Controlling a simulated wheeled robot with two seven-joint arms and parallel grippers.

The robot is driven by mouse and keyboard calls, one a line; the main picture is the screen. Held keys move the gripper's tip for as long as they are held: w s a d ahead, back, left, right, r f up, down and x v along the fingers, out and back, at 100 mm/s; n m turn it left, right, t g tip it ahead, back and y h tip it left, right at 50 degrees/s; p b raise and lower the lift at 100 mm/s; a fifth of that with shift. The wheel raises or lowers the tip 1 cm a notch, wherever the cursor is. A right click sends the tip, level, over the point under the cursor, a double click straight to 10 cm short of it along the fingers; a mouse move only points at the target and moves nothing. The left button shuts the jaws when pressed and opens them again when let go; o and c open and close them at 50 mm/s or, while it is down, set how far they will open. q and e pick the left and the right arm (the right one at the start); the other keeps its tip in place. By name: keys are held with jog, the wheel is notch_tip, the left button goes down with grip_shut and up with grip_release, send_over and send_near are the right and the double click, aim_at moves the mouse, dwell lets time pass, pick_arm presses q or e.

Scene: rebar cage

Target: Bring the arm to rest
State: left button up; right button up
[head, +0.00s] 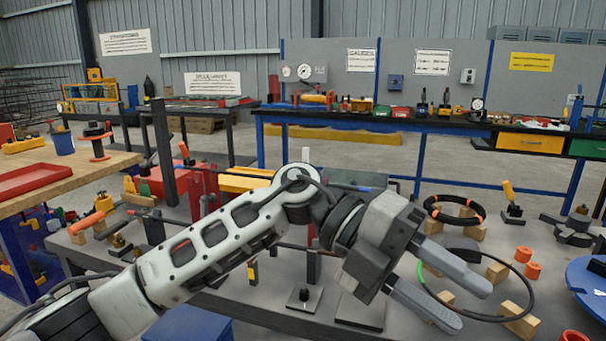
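My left arm comes in from the lower left and reaches across the grey work table (225,295). My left gripper (469,306) hangs over the right part of that table, its two grey fingers apart and pointing to the lower right. I see nothing held between the fingers. A black cable loop with a green piece (531,297) lies around and behind the fingers; I cannot tell whether they touch it. My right gripper is out of view.
Wooden blocks (519,320), orange cylinders (523,254) and a black ring with orange marks (455,209) surround the gripper. A blue round disc (590,278) is at the right edge. Clamps and red uprights stand behind my arm. A wooden bench (95,164) is at left.

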pick_arm(q)
jog(key=w+a+r+n+t+h+p, duration=0.15)
jog(key=w+a+n+t+h, duration=0.3)
jog(key=n+t+h, duration=0.75)
jog(key=w+a+f+n+t+y+p, duration=0.1)
jog(key=w+a+f+n+t+y, duration=0.3)
jog(key=n+t, duration=0.5)
jog(key=w+a+f+n+t+y, duration=0.1)
jog(key=a+f+n+t+y, duration=0.5)
jog(key=n, duration=0.6)
jog(key=s+a+f+n+g+y, duration=0.3)
jog(key=s+a+f+y, duration=0.2)
jog(key=f, duration=0.6)
jog(key=s+a+f+n+g+y+p, duration=0.1)
jog(key=s+a+f+n+g+y, duration=0.3)
jog(key=s+a+f, duration=0.4)
notch_tip(320, 180, down, 4)
jog(key=shift+s+a+f+n+g+y, duration=0.1)
jog(key=shift+s+a+n+g+y, duration=0.15)
jog(key=shift+s+y, duration=0.45)
jog(key=shift+d, duration=0.1)
